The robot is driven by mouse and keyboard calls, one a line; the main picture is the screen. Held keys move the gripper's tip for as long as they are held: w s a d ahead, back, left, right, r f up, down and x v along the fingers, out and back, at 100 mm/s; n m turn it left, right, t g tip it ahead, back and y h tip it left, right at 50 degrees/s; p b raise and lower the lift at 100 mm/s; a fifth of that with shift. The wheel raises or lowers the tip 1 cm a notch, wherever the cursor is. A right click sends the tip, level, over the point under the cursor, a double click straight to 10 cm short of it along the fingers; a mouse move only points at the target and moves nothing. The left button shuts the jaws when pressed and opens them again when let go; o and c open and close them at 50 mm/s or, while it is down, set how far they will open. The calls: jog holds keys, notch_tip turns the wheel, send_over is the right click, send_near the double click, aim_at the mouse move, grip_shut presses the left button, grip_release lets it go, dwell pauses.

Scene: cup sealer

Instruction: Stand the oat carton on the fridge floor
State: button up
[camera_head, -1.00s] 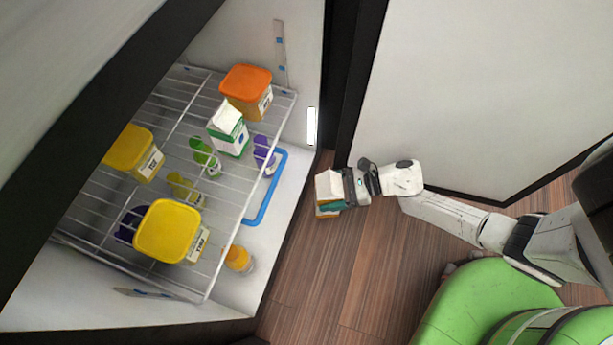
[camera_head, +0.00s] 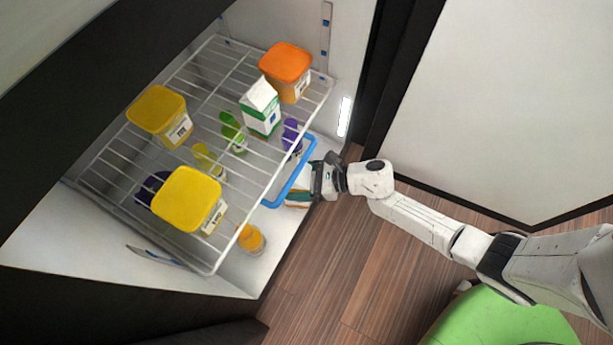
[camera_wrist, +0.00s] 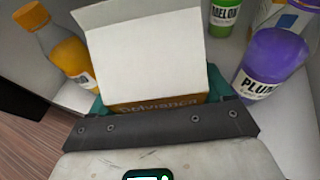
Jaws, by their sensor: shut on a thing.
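My gripper (camera_head: 310,188) is shut on the oat carton (camera_head: 297,199), at the front right of the open fridge. The white fridge floor (camera_head: 225,272) lies below the wire shelf. Whether the carton touches the floor cannot be told.
An orange bottle (camera_head: 250,240) stands on the fridge floor left of the carton; a purple plum bottle (camera_wrist: 268,65) and a green melon bottle (camera_wrist: 224,14) are beyond it. Yellow tubs (camera_head: 187,198), an orange tub (camera_head: 287,68) and a green-white carton (camera_head: 261,107) stand on the wire shelf (camera_head: 235,232).

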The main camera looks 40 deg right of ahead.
aim_at(284, 181)
jog(key=w+a, duration=0.1)
jog(key=w+a+b, duration=0.1)
jog(key=shift+w+a, duration=0.2)
jog(key=shift+w, duration=0.2)
jog(key=shift+f, duration=0.2)
jog(key=o, duration=1.9)
jog(key=shift+c, duration=0.2)
